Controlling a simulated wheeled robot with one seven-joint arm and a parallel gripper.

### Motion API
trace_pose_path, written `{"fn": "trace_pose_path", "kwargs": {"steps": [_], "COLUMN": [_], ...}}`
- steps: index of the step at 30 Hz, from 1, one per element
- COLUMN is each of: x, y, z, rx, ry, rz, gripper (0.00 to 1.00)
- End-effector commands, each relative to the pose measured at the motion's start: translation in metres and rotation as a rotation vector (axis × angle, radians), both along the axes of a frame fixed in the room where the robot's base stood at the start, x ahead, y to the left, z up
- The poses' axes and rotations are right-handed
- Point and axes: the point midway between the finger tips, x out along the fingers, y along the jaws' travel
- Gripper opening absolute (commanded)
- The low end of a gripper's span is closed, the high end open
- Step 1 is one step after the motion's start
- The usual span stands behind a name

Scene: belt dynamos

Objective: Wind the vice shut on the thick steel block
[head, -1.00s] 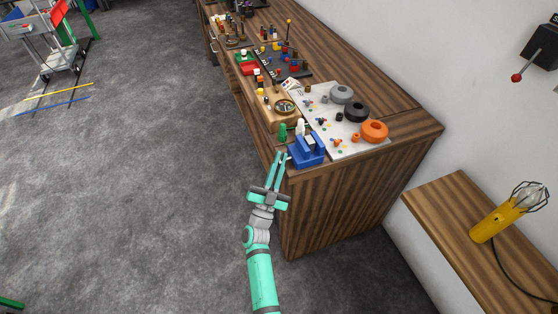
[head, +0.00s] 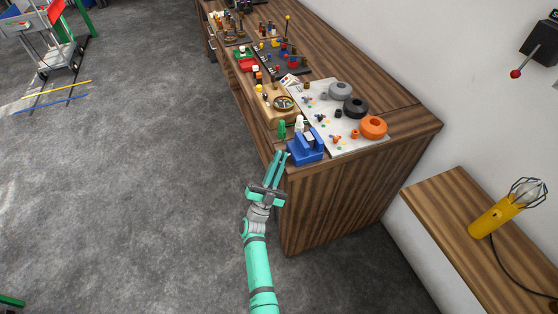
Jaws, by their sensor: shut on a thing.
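The blue vice (head: 306,152) stands at the near left corner of the wooden bench. A pale grey block (head: 309,138) shows between its jaws; how tightly they press on it is too small to tell. My teal gripper (head: 282,154) reaches up from below, with its fingertips at the left end of the vice. It is shut on the vice's handle, which is small and mostly hidden by the fingers.
Green and white small figures (head: 282,130) stand just behind the vice. A wooden block with a round dial (head: 284,103) and a white board (head: 345,120) with grey, black and orange rings lie beyond.

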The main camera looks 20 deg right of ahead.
Motion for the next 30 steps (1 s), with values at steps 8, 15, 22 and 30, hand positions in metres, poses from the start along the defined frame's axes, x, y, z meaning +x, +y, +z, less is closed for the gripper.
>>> {"fn": "trace_pose_path", "kwargs": {"steps": [8, 15, 22, 30], "x": [0.0001, -0.0001, -0.0008, 0.0015], "y": [0.0005, -0.0007, -0.0014, -0.0013], "z": [-0.0001, -0.0004, -0.0003, 0.004], "rx": [-0.001, 0.001, 0.001, -0.004], "ry": [0.001, 0.001, 0.036, 0.201], "rz": [0.001, -0.001, -0.002, 0.0], "gripper": [0.26, 0.26, 0.26, 0.26]}}
